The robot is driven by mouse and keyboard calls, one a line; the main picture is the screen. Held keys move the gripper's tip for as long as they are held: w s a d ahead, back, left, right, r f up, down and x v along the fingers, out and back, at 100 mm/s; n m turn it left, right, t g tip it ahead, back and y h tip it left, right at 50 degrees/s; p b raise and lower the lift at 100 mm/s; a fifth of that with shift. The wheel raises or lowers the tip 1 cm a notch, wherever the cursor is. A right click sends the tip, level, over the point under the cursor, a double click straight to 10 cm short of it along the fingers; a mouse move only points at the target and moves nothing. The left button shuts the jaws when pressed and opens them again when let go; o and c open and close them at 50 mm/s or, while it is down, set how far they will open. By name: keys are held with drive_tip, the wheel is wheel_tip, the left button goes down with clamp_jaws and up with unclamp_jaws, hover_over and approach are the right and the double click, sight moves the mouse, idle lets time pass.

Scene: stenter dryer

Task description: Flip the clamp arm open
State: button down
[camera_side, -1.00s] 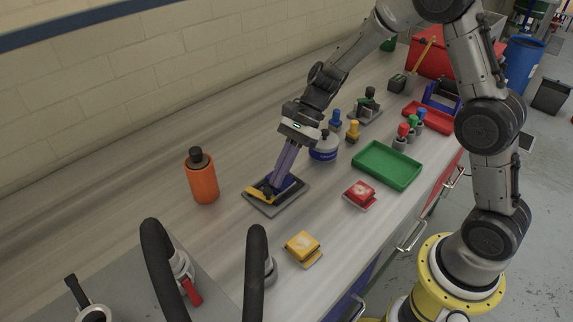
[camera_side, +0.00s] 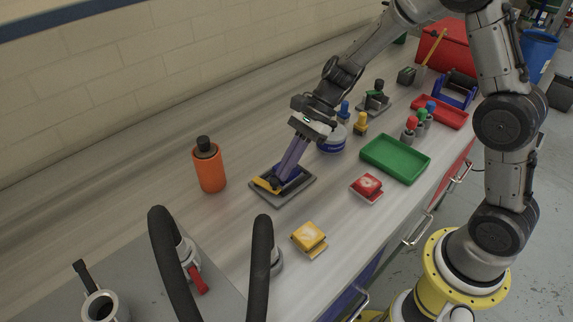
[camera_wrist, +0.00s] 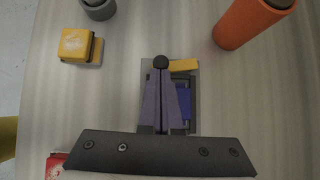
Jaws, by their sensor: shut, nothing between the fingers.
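The clamp is a dark grey base plate (camera_side: 296,195) with a blue block (camera_wrist: 185,100) and a yellow arm (camera_side: 264,185) lying low across one end. The yellow arm also shows in the wrist view (camera_wrist: 184,65). A round black knob (camera_wrist: 161,62) shows just beyond my fingertips in the wrist view. My gripper (camera_side: 281,180) is shut and empty, its purple fingers reaching down at a slant over the clamp. In the wrist view the fingers (camera_wrist: 160,82) cover part of the plate beside the blue block. I cannot tell whether the fingertips touch the knob.
An orange bottle (camera_side: 210,171) stands left of the clamp. A yellow block (camera_side: 309,236) and a red block (camera_side: 367,186) lie in front and right. A green tray (camera_side: 395,158) and a white-and-blue tub (camera_side: 332,140) are farther right. Black curved handles (camera_side: 259,260) rise in the foreground.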

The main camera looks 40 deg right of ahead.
drive_tip(key=shift+s+a, duration=0.15)
drive_tip(key=m+t, duration=0.1)
drive_tip(key=s+a+m+t, duration=0.1)
drive_tip(key=m, duration=0.1)
drive_tip(key=shift+a, duration=0.2)
drive_tip(key=m, duration=0.1)
drive_tip(key=a+m+t+h, duration=0.1)
drive_tip(key=a+m+t, duration=0.1)
drive_tip(key=shift+s+m+h, duration=0.25)
drive_tip(key=shift+m+h, duration=0.05)
drive_tip(key=shift+w+a, duration=0.15)
drive_tip(key=shift+a, duration=0.85)
drive_tip(key=shift+w+d, duration=0.15)
drive_tip(key=shift+w+d, duration=0.45)
drive_tip(key=shift+w, duration=0.05)
